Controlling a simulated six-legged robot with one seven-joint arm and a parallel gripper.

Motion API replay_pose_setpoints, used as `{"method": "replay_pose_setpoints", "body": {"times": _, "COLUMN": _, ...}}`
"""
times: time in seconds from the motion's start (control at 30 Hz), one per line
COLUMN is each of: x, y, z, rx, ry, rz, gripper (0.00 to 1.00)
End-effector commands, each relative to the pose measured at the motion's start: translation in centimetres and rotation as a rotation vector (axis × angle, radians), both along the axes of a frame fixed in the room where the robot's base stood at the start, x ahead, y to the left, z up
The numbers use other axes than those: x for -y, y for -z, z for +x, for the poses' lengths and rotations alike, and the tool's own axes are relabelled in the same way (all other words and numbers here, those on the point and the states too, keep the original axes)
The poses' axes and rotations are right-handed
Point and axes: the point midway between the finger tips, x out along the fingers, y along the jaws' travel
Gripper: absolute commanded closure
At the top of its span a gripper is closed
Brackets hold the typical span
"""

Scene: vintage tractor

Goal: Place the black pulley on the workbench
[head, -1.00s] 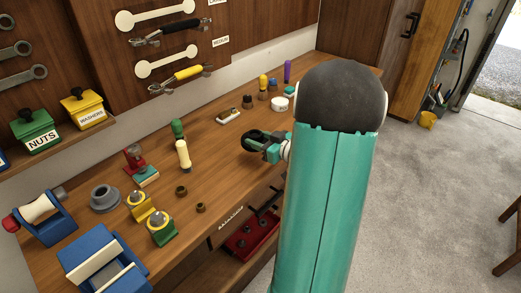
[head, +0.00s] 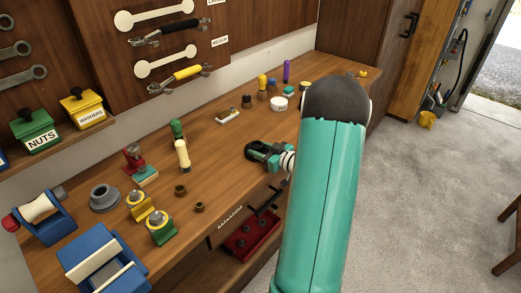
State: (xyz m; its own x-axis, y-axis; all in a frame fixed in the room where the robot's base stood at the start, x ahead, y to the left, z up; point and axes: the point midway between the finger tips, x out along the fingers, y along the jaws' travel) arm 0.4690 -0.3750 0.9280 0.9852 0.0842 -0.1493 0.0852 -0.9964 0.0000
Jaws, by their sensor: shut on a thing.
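The black pulley (head: 255,148) is a dark ring-like piece at the tip of my gripper (head: 264,153). My teal gripper is shut on it over the middle right of the wooden workbench (head: 225,160), close to the front edge. The pulley is low over the bench top, but I cannot tell whether it touches the wood. My own arm rises in front and hides part of the bench's right end.
A white roll (head: 279,104) and several small items stand at the back right. An open drawer with a red tray (head: 252,236) sticks out below. Bare wood surrounds the pulley.

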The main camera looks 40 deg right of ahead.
Motion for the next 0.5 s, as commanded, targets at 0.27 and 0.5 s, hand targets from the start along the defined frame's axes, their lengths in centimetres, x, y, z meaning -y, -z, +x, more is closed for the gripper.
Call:
{"method": "replay_pose_setpoints", "body": {"times": 0.27, "x": -0.01, "y": 0.16, "z": 0.00, "rx": 0.000, "ry": 0.000, "rz": 0.000, "gripper": 0.35}}
{"method": "replay_pose_setpoints", "body": {"times": 0.5, "x": 0.00, "y": -0.10, "z": 0.00, "rx": 0.000, "ry": 0.000, "rz": -0.001, "gripper": 0.35}}
